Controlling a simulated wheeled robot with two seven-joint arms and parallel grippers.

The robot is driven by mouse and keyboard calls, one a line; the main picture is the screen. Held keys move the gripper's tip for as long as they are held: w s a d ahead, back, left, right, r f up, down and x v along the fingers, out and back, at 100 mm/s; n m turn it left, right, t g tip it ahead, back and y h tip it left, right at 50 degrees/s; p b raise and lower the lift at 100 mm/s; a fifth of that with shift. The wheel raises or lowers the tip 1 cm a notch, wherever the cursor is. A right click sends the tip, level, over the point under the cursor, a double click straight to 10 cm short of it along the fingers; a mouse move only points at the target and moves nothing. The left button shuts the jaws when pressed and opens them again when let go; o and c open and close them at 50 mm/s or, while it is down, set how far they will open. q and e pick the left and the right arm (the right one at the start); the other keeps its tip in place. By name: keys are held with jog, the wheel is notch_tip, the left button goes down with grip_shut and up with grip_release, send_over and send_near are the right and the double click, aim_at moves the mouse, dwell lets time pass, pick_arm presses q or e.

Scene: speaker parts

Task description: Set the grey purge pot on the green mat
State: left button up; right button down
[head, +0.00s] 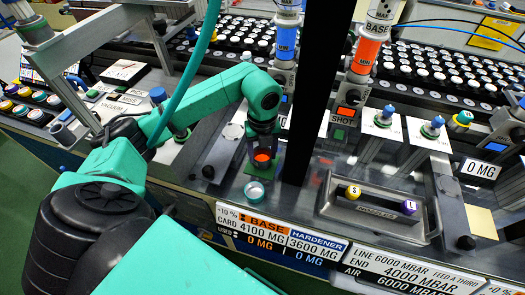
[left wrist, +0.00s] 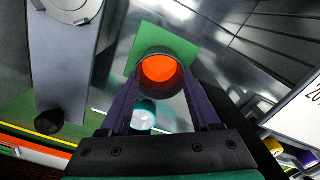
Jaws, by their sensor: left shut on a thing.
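My left gripper (head: 263,143) points down and is shut on the grey purge pot (head: 262,161). Orange material fills the pot's opening. In the left wrist view the gripper (left wrist: 160,84) has one finger on each side of the pot (left wrist: 160,54). The green mat (head: 251,168) lies beneath the pot, partly hidden by it and the gripper. It also shows in the left wrist view (left wrist: 181,43), reaching out around the pot's far side. The pot looks upright, on or just above the mat; I cannot tell whether they touch. My right gripper is not in view.
A small teal-rimmed cup (head: 254,191) stands just in front of the mat. A dark post (head: 311,110) rises close to the right of the gripper. A nozzle tray (head: 375,211) lies further right. A grey fixture (head: 219,155) stands to the left.

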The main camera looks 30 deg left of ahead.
pick_arm(q)
jog(key=shift+f, duration=0.1)
dwell(0.4)
jog(key=shift+f, duration=0.35)
jog(key=o, duration=1.4)
jog(key=shift+r, duration=0.1)
notch_tip(320, 180, up, 14)
jog(key=shift+r, duration=0.25)
